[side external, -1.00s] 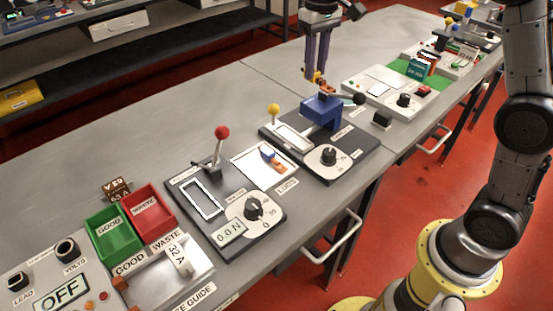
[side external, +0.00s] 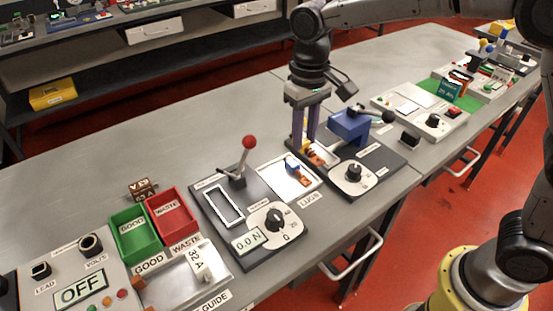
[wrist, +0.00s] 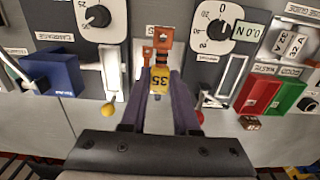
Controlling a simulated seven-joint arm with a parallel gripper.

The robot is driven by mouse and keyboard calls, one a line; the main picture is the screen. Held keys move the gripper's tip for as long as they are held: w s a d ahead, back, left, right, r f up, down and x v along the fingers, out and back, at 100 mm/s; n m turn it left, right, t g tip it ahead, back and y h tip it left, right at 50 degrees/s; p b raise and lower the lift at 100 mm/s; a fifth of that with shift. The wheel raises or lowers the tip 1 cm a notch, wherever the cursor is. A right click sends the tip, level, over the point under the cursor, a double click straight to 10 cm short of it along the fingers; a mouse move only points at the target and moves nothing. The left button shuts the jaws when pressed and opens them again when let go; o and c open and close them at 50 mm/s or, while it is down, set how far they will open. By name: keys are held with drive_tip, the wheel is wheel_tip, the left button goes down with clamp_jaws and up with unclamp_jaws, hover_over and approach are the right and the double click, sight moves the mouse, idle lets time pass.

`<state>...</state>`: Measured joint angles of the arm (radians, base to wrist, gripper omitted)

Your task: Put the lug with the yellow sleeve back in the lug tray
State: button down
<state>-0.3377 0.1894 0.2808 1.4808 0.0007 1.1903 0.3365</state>
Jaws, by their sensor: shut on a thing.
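My gripper (side external: 304,148) is shut on the lug with the yellow sleeve (wrist: 159,80), which is marked 35. The sleeve sits between the fingertips, and the copper end of the lug points away from the wrist. The lug tray (side external: 272,176) is a white tray labelled LUGS. My gripper is at the tray's back right side, between it and the blue-headed press; the lug's exact height above the tray is hard to tell. A lug with a blue sleeve (side external: 292,165) lies in the tray; its copper end also shows in the wrist view (wrist: 147,54).
The blue-headed press (side external: 350,125) with a dial stands right of the tray. The pull tester (side external: 225,205), with a red-knobbed lever (side external: 249,142), stands left. Green (side external: 135,238) and red (side external: 172,218) bins are further left. The bench behind is clear.

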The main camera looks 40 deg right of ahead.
drive_tip(key=shift+w+a+f, duration=0.35)
drive_tip(key=shift+w+f, duration=0.75)
drive_tip(key=shift+f, duration=0.55)
drive_tip(key=shift+w+a+f, duration=0.4)
drive_tip(key=shift+w+f, duration=0.7)
drive_tip(key=shift+f, duration=0.5)
drive_tip(key=shift+w+a+f, duration=0.35)
drive_tip(key=shift+w+f, duration=0.75)
drive_tip(key=shift+f, duration=0.55)
drive_tip(key=shift+f, duration=0.35)
drive_tip(key=shift+f, duration=0.25)
drive_tip(key=c, duration=0.7)
unclamp_jaws()
drive_tip(key=shift+o, duration=0.2)
drive_tip(key=shift+r, duration=0.1)
